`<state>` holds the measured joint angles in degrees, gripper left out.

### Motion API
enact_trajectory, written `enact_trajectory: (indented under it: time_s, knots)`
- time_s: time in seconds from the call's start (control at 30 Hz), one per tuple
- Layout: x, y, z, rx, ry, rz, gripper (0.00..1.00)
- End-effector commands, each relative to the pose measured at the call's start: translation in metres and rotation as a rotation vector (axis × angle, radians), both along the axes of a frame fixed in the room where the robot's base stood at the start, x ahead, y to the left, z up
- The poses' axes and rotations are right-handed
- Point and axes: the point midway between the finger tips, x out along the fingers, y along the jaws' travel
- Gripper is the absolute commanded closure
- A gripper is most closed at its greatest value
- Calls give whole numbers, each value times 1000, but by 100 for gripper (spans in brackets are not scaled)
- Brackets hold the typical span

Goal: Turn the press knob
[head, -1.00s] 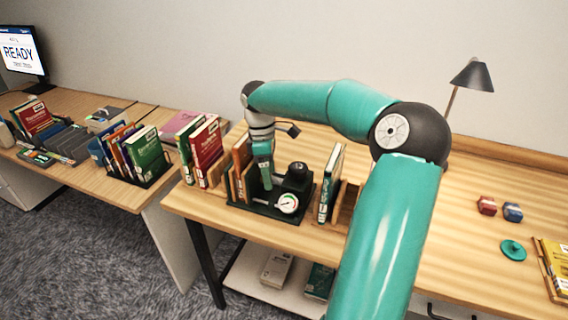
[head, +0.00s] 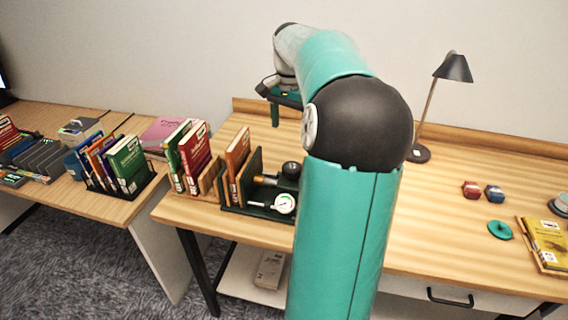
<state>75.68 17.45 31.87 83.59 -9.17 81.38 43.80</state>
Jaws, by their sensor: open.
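The book press (head: 257,212) stands on the wooden desk, left of my arm. It has a dark green base, upright plates and a white round gauge (head: 284,203) at its front. A black round knob (head: 291,170) shows at its right, partly cut off by my arm. An orange-brown book (head: 238,153) stands upright at the press's left plate. My gripper (head: 275,115) is raised above and behind the press, apart from it. Its fingers point down and hold nothing that I can see. My arm hides the press's right end.
Red and green books (head: 193,157) stand left of the press. A black lamp (head: 453,68) stands at the back right. The desk between is clear.

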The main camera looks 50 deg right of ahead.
Motion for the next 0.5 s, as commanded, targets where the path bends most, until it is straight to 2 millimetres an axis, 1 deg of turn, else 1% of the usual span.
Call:
enact_trajectory:
  time_s: [0.03,0.17,0.5]
  knots:
    - [-3,-2,-7,3,3,-4,27]
    - [-5,-2,-27,5,3,-2,27]
    - [-3,-1,-95,6,4,3,27]
